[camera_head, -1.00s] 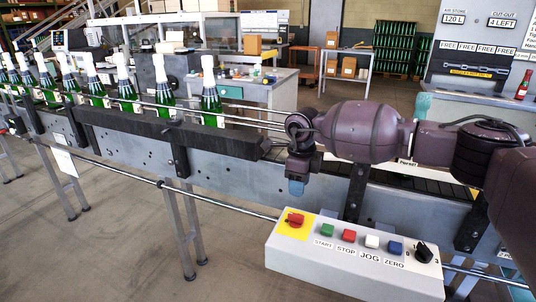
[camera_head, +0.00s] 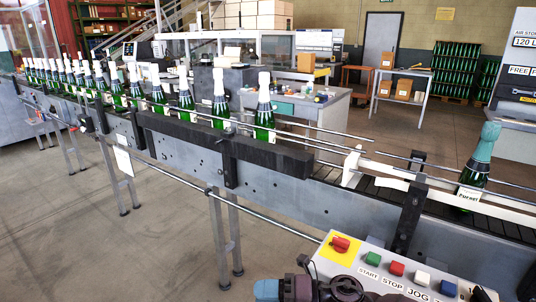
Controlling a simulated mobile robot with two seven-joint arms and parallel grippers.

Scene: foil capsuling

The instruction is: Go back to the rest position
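My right gripper (camera_head: 268,290) is at the bottom edge, left of the control box's front. Its blue fingertip and part of my dark purple arm show; the rest is cut off by the frame, so I cannot tell whether it is open or shut. It appears apart from the bottles. My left gripper is not in view. A green bottle with a teal capsule (camera_head: 477,165) and a label stands upright on the conveyor at the right. A row of green bottles with white tops (camera_head: 264,110) stands upright along the conveyor to the left.
The control box (camera_head: 346,263) with coloured buttons is at the lower right, close to my gripper. The conveyor (camera_head: 290,190) with guide rails crosses the view diagonally. White guide pieces (camera_head: 352,167) sit before the capsuled bottle. The concrete floor (camera_head: 110,255) at lower left is clear.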

